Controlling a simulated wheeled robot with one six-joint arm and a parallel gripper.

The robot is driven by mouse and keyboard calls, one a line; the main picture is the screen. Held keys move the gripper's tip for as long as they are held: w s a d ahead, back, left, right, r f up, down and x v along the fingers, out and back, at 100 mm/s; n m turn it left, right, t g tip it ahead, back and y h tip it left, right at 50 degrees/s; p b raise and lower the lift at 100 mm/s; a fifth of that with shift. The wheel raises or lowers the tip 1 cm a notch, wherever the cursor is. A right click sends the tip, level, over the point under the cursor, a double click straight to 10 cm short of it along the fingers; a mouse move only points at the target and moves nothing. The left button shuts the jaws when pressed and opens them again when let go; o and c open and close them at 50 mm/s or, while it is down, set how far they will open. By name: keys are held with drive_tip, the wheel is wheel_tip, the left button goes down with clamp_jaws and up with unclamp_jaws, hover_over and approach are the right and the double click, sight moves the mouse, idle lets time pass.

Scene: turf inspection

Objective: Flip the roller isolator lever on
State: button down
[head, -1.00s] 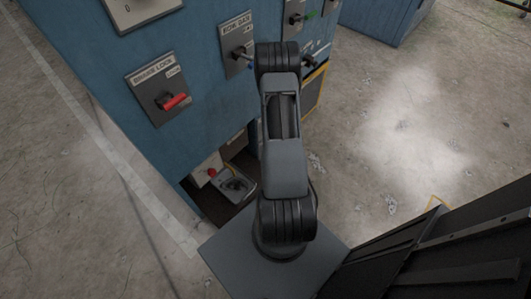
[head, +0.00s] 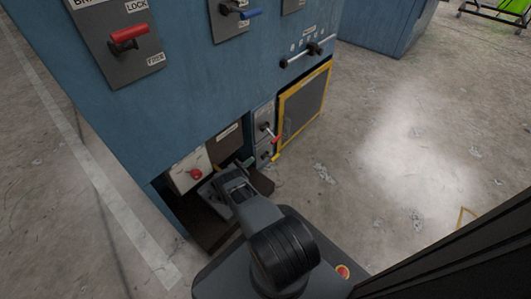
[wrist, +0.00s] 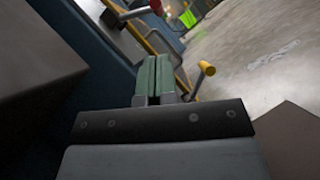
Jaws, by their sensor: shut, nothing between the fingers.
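No label reading "roller isolator" is legible. Low on the blue cabinet, a lever with a red tip (head: 277,140) sits on a small grey panel, with a second dark lever (head: 264,155) below it. My gripper (wrist: 154,62) shows in the wrist view with its green-padded fingers shut together and empty. A yellow-ended handle (wrist: 206,68) is just right of the fingers, apart from them in the picture.
Higher up are a red lever (head: 129,36) on a "LOCK" plate and a blue-handled lever (head: 247,14). A red knob (head: 195,174) on a pale box is in the low recess. A yellow-framed panel (head: 303,104) stands right of the small levers. Concrete floor (head: 400,150) is open at right.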

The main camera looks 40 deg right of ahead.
drive_tip(key=shift+a, duration=0.2)
drive_tip(key=shift+r, duration=0.1)
approach(270, 133)
drive_tip(key=s+d, duration=0.4)
drive_tip(key=shift+d, duration=0.15)
drive_tip(key=shift+s, duration=0.1)
idle(0.6)
